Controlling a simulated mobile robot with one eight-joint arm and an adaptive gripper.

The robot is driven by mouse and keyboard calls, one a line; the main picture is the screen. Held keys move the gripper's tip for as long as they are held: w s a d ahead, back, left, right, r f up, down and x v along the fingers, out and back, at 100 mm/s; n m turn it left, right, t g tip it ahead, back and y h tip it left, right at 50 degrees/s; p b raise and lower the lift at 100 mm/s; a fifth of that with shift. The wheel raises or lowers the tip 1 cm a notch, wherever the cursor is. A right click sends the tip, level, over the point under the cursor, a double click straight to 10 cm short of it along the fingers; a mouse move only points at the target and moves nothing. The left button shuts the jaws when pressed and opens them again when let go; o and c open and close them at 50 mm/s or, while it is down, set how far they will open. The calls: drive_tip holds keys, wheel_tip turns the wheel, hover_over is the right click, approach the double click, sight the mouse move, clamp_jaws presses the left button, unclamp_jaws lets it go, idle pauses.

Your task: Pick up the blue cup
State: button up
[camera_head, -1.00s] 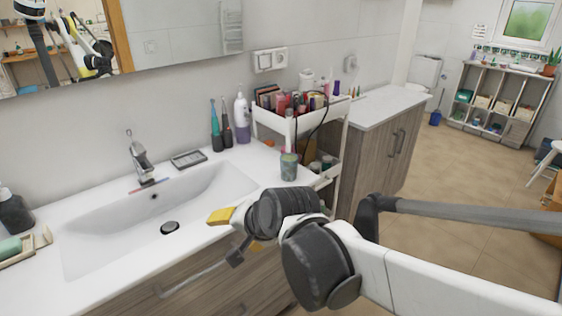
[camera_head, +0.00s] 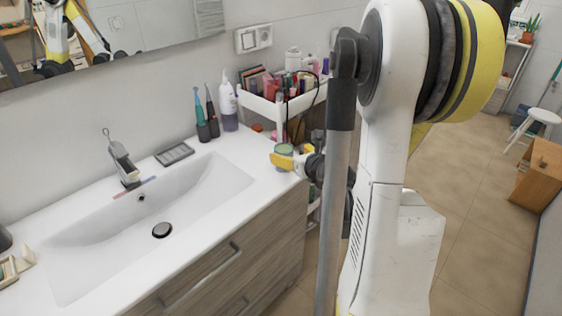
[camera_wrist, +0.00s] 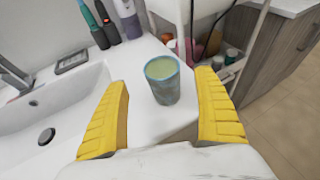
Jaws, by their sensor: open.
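The blue cup (camera_wrist: 163,84) stands upright near the right front corner of the white sink counter, with a pale greenish inside. In the wrist view it sits between and a little beyond the yellow fingers of my gripper (camera_wrist: 160,112), which are open and apart from it. In the head view my gripper (camera_head: 288,162) is at the counter's corner, right beside the cup (camera_head: 284,150), and a yellow finger partly covers the cup.
A white cart (camera_head: 262,105) full of cosmetics stands just behind and right of the cup. A lotion bottle (camera_head: 228,106) and electric toothbrushes (camera_head: 207,118) stand at the wall. The sink basin (camera_head: 150,225) lies to the left. The counter edge is close to the cup.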

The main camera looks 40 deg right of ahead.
sight(280, 148)
drive_tip(key=b+x, duration=0.2)
drive_tip(key=x, duration=0.4)
drive_tip(key=shift+w+d+f, duration=0.1)
drive_tip(key=shift+d+f, duration=0.1)
drive_tip(key=shift+f, duration=0.05)
drive_tip(key=c, duration=1.4)
drive_tip(key=shift+r, duration=0.2)
drive_tip(key=shift+c, duration=0.2)
drive_tip(key=s+d+r+p, duration=0.6)
drive_tip(key=s+r, duration=0.3)
drive_tip(key=r, duration=0.1)
drive_tip(key=shift+s+r, duration=0.3)
drive_tip(key=shift+s, duration=0.1)
drive_tip(key=shift+s+d, duration=0.1)
